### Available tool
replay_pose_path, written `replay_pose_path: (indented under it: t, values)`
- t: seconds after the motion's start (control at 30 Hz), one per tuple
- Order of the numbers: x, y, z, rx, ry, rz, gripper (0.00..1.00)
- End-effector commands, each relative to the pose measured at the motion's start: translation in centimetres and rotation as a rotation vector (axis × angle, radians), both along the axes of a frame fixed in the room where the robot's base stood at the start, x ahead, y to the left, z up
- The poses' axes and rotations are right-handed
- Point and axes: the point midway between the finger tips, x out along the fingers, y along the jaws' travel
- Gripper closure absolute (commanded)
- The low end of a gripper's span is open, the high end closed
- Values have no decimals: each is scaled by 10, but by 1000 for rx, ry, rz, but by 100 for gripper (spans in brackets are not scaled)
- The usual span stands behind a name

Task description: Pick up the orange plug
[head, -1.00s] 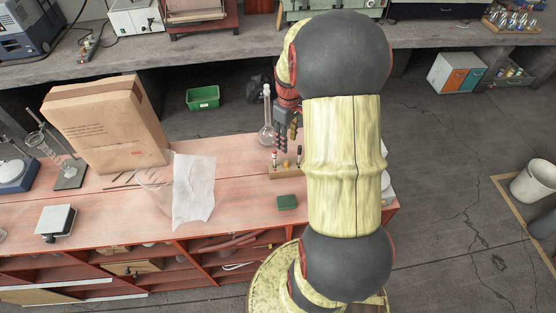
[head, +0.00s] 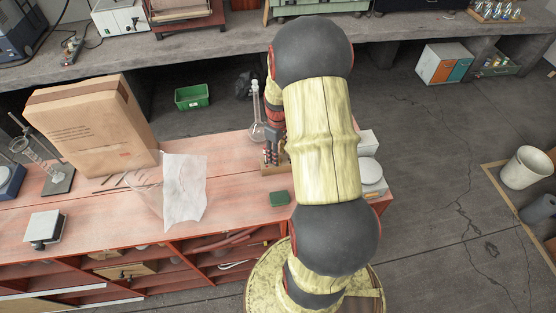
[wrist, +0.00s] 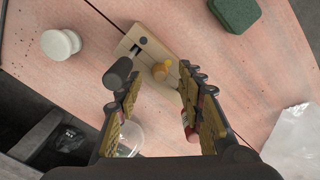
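The orange plug (wrist: 160,71) stands in a pale wooden block (wrist: 146,43) in the wrist view. It shows in the gap between my fingertips, slightly beyond them. My gripper (wrist: 156,84) is open, one finger on each side of the plug, with nothing held. A dark grey plug (wrist: 118,73) stands close to the left finger; I cannot tell whether they touch. Something red shows partly behind the right finger. In the head view my gripper (head: 272,152) is over the wooden block (head: 271,169), and hides most of what stands in it.
A green block (head: 279,198) lies in front of the wooden block. A white round object (wrist: 61,44) is beside the wooden block. A crumpled white sheet (head: 185,190) and a large cardboard package (head: 95,130) are at the left.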

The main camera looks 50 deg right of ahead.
Motion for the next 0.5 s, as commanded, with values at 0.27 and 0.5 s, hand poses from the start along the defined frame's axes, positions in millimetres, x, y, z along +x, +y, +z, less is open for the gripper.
replay_pose_path:
  t: [0.27, 0.5]
  values:
    - [0, 0, -15, 0, -1, 0, 62]
    - [0, 0, -14, -1, -1, 0, 68]
